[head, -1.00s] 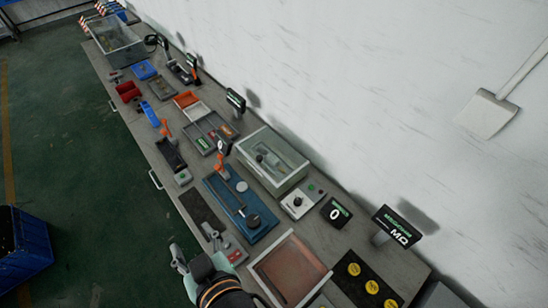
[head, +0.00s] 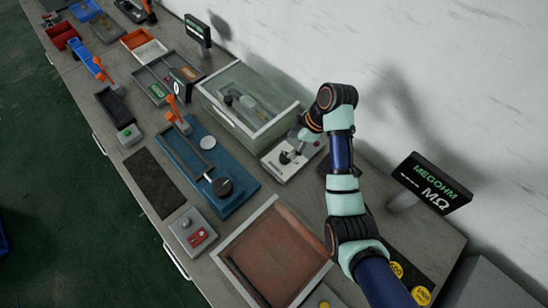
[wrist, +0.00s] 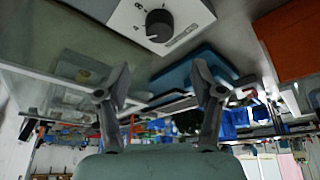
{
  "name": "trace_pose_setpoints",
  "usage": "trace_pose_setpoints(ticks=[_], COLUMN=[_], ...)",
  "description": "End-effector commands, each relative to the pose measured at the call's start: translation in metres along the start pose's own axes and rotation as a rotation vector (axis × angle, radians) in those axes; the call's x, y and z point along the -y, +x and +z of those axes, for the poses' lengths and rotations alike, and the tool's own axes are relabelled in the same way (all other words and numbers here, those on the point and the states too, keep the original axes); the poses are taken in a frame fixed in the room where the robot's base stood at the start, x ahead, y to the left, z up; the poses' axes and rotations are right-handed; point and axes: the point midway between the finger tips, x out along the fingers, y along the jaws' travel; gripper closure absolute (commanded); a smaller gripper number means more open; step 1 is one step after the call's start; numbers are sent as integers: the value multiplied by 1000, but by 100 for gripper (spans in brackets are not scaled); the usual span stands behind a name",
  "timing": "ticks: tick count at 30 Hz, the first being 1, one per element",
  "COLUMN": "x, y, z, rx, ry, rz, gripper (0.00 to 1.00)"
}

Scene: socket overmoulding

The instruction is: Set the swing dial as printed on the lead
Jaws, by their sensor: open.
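The swing dial is a dark round knob on a light box (head: 276,163), right of the clear-lidded case. In the wrist view the knob (wrist: 158,26) shows large at the top, with a pointer mark and the figures 4 and 8 printed around it. My gripper (head: 291,154) is over the box, close to the knob, and partly hides it. In the wrist view my gripper (wrist: 160,68) has its two fingers spread wide with nothing between them. A lead with readable print cannot be made out.
The clear-lidded case (head: 248,115) stands close beside the dial box and holds grey parts. A blue fixture (head: 222,197) with an orange handle, a framed brown tray (head: 315,250) and a MEGOHM display (head: 432,182) are nearby. The wall is behind.

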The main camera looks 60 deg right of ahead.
Motion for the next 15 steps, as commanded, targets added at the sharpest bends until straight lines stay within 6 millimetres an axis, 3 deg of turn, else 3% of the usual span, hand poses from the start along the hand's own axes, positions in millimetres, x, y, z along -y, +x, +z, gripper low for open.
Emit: trace_pose_setpoints(ticks=[1, 3, 8, 15], x=[-3, -4, -3, -1], y=[7, 5, 7, 51], z=[15, 22, 21, 22], rx=[-5, -8, -8, -7], ry=[-4, -12, -16, -15], rz=[-14, -26, -30, -31], gripper=[33, 33, 33, 33])
